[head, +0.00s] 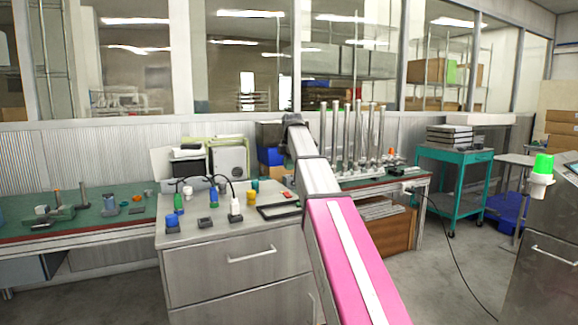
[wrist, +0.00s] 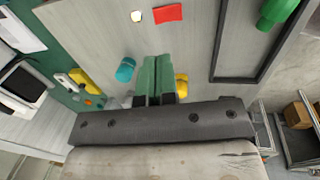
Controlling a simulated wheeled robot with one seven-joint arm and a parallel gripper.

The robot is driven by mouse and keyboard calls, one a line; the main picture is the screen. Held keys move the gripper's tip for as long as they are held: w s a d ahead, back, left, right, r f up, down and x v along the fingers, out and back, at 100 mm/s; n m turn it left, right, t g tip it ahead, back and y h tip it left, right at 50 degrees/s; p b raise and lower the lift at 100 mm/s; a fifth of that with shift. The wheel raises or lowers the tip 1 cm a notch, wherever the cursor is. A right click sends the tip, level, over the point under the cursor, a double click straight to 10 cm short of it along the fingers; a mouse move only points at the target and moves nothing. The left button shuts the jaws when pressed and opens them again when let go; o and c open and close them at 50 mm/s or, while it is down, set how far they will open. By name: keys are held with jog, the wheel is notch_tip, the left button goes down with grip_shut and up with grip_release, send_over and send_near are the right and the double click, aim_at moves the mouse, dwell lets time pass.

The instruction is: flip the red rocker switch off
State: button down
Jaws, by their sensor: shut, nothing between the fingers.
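A small flat red piece (wrist: 168,13) lies on the grey cabinet top near the top of the wrist view. It also shows in the head view (head: 287,194), just left of my arm. It is the only red piece I make out on this top; whether it is the rocker switch, and which way it is tipped, I cannot tell. My gripper (wrist: 158,58) shows in the wrist view with its green fingers together and empty. The fingertips are apart from the red piece, below it in the picture. In the head view my arm hides the gripper.
A teal cylinder (wrist: 125,69) and a yellow one (wrist: 181,85) flank my fingers in the wrist view. A black frame (wrist: 216,45) lies to the right, with a green object (wrist: 275,11) by it. Several small coloured items stand on the cabinet top (head: 205,228).

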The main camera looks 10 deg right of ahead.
aim_at(288, 194)
jog(key=f, duration=0.3)
jog(key=w+f, duration=0.1)
jog(key=f, duration=0.6)
jog(key=shift+w+a+f, duration=0.25)
jog(key=shift+w, duration=0.15)
jog(key=shift+f, duration=0.25)
jog(key=shift+s, duration=0.1)
jog(key=shift+s+d+r, duration=0.1)
jog(key=shift+s+d, duration=0.05)
jog(key=shift+s, duration=0.5)
jog(key=shift+r, duration=0.1)
